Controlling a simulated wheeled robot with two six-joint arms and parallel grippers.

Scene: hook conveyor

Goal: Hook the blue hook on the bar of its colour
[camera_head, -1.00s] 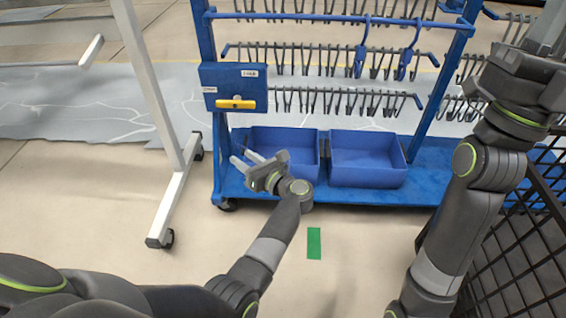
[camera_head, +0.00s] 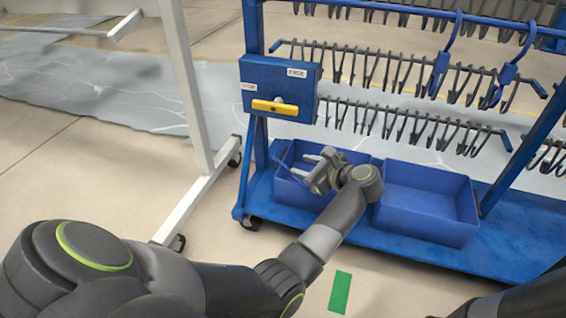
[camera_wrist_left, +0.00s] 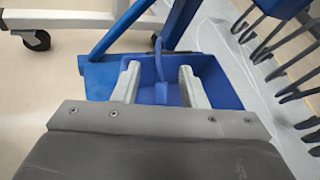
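A blue hook (camera_wrist_left: 158,58) lies in the left blue bin, in line with the gap between my left fingers in the left wrist view. My left gripper (camera_head: 311,164) is open and empty above that bin; it also shows in the left wrist view (camera_wrist_left: 160,78). In the head view the hook is hard to tell from the bin. Two other blue hooks (camera_head: 440,72) (camera_head: 505,80) hang on the rack at the right. A dark bar with a blue tip (camera_head: 538,88) passes behind them. My right gripper is out of view.
The left bin (camera_head: 290,192) and right bin (camera_head: 425,222) stand on the blue rack base (camera_head: 490,245). A blue box with a yellow handle (camera_head: 275,107) hangs on the left post. A white wheeled frame (camera_head: 200,200) stands left. Green tape (camera_head: 340,292) marks the floor.

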